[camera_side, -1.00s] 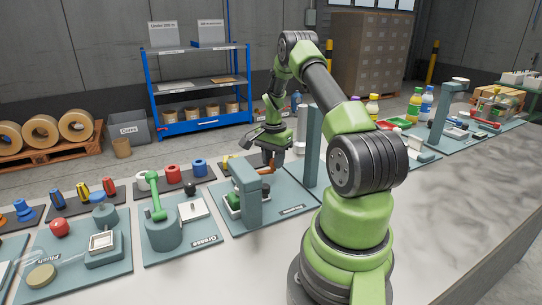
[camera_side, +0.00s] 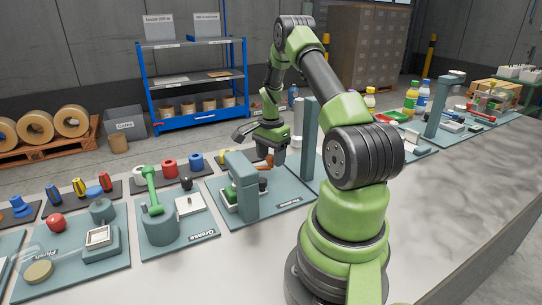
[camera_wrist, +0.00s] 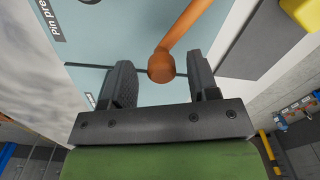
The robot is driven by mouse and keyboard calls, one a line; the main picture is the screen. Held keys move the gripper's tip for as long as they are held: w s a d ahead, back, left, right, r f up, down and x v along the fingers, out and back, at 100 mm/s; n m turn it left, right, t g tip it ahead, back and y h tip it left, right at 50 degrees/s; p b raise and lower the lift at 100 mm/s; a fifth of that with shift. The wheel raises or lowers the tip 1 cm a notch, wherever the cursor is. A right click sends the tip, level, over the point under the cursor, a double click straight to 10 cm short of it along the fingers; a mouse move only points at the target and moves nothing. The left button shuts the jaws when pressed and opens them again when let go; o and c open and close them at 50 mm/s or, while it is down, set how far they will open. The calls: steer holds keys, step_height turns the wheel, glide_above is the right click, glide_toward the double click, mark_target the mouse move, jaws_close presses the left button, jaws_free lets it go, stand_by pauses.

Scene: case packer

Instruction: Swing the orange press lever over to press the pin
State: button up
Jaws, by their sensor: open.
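The orange press lever (camera_side: 265,163) stands at the pin press station (camera_side: 290,201), beside the grey-green press column (camera_side: 244,188). In the wrist view its round orange end (camera_wrist: 161,66) lies between the two fingers of my gripper (camera_wrist: 161,84), with its bar running away to the upper right. My gripper (camera_side: 278,158) points down at the lever and is open; a gap shows on both sides of the knob. A green block (camera_side: 230,197) sits at the foot of the column, partly hidden by it. I cannot make out the pin.
A tall grey-green post (camera_side: 310,140) rises just right of my gripper. The Grease station with its green lever (camera_side: 151,190) is to the left. A dark mat with a yellow object (camera_wrist: 302,12) lies beside the pin press plate. The front bench strip is clear.

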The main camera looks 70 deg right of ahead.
step_height(320, 180, up, 10)
steer(key=shift+f, duration=0.15)
stand_by(0.5)
steer(key=w+a+r+n+t, duration=0.2)
steer(key=a+r+n, duration=0.3)
steer(key=a+r, duration=0.3)
steer(key=w+a+r+n+t, duration=0.2)
steer(key=a+r+n, duration=0.3)
steer(key=a, duration=0.6)
steer(key=s+a+r+n+t+y, duration=0.2)
steer(key=s+a+n, duration=0.7)
steer(key=a, duration=0.5)
steer(key=shift+s+r+t, duration=0.55)
steer(key=shift+s+t, duration=0.05)
steer(key=shift+s, duration=0.2)
